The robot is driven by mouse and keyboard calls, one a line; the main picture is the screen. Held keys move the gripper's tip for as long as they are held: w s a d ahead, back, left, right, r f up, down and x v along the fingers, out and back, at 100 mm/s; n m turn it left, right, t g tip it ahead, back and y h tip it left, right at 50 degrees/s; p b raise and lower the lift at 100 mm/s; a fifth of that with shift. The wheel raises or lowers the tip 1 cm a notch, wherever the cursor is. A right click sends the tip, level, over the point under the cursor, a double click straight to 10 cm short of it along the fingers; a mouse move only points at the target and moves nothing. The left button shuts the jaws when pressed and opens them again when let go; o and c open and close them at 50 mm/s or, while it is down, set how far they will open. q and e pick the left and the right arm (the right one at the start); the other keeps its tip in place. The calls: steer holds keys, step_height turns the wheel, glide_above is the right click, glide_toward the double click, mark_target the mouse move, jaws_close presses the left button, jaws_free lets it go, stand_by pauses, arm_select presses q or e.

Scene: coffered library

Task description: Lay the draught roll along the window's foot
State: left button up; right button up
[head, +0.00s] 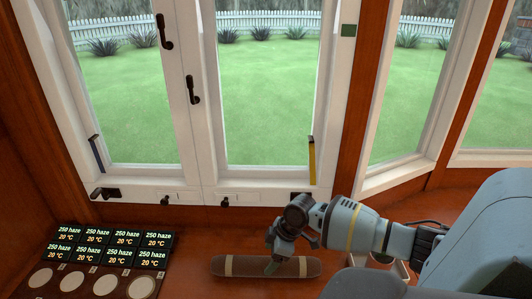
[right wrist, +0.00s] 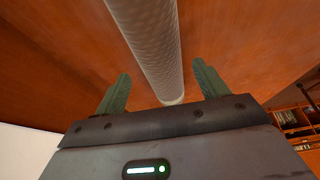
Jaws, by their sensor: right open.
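The draught roll (head: 236,266), brown with pale bands, lies on the wooden surface a little in front of the window. It runs roughly parallel to the window's foot (head: 240,194), with bare wood between them. My right gripper (head: 273,262) is over the roll, right of its middle, and hides part of it. In the right wrist view the roll (right wrist: 146,35) looks pale and textured and runs between the two green fingers of the open gripper (right wrist: 162,72). I cannot tell whether the fingers touch it. My left gripper is not in view.
A dark panel of small displays (head: 110,247) with several pale discs (head: 104,284) stands left of the roll. Black latches (head: 166,200) stick out low on the white window frame. A wooden post (head: 350,110) rises to the right. Bare wood (head: 205,228) lies before the window.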

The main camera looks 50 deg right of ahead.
steer(key=p+v, duration=0.1)
steer(key=v, duration=0.4)
steer(key=shift+v, duration=0.85)
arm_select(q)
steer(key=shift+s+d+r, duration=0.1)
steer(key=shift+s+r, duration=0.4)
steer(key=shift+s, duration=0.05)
